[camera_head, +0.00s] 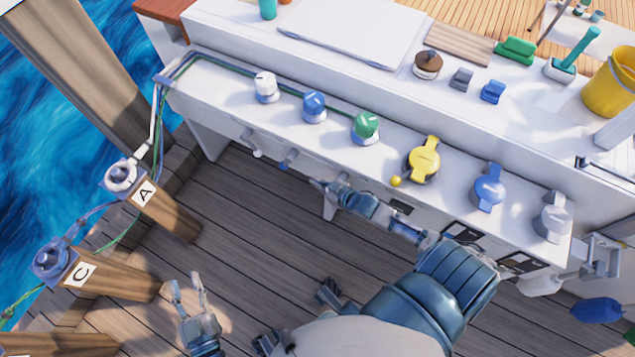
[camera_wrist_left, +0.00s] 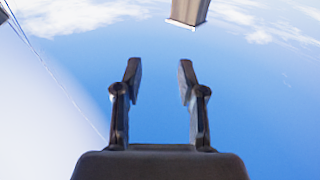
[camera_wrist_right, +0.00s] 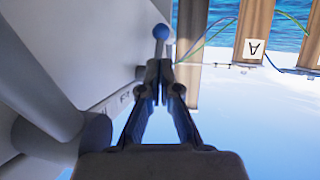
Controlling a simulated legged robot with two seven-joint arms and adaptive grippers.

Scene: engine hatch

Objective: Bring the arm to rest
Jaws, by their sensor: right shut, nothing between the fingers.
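My right arm reaches across the middle of the head view to the front of the white console (camera_head: 222,112). My right gripper (camera_head: 316,184) is shut and empty, just below and right of a blue-tipped lever (camera_head: 287,161). In the right wrist view my right gripper (camera_wrist_right: 159,70) has its fingertips together. A blue ball knob (camera_wrist_right: 160,32) shows just beyond them, and I cannot tell whether they touch its stem. My left gripper (camera_head: 188,292) is open and empty over the deck at lower left; its fingers are also apart in the left wrist view (camera_wrist_left: 159,78).
A row of knobs tops the console: white (camera_head: 265,84), blue (camera_head: 313,103), green (camera_head: 365,124), yellow (camera_head: 424,160) and others. A yellow ball (camera_head: 396,181) projects from its front. Wooden posts A (camera_head: 170,215) and C (camera_head: 115,280) stand left. Deck (camera_head: 245,230) between is clear.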

